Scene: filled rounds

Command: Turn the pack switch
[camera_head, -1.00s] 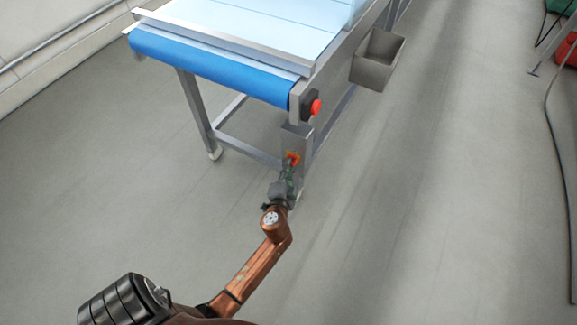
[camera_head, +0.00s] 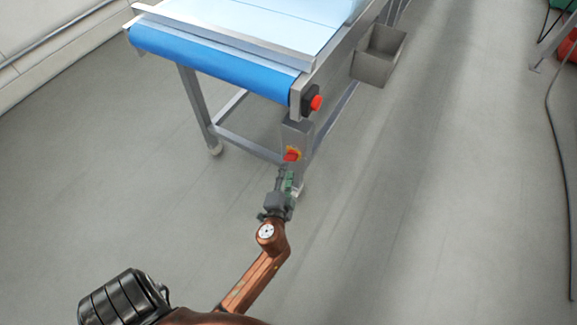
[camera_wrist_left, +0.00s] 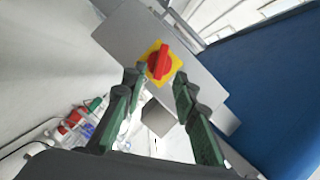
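The pack switch (camera_head: 291,155) is a red rotary knob on a yellow plate, fixed to a grey metal box (camera_head: 296,133) on the conveyor's leg. In the left wrist view the knob (camera_wrist_left: 160,62) sits beyond the fingertips, roughly between them, its handle tilted slightly from the picture's vertical. My left gripper (camera_head: 286,175) is just below and in front of the switch in the head view. In the left wrist view my left gripper (camera_wrist_left: 160,80) has its green-grey fingers spread apart, with nothing between them. My right gripper is not in view.
A conveyor with a blue belt end (camera_head: 210,62) stands above the switch. A red push button (camera_head: 316,103) sits higher on its frame. A grey bin (camera_head: 378,56) hangs at its side.

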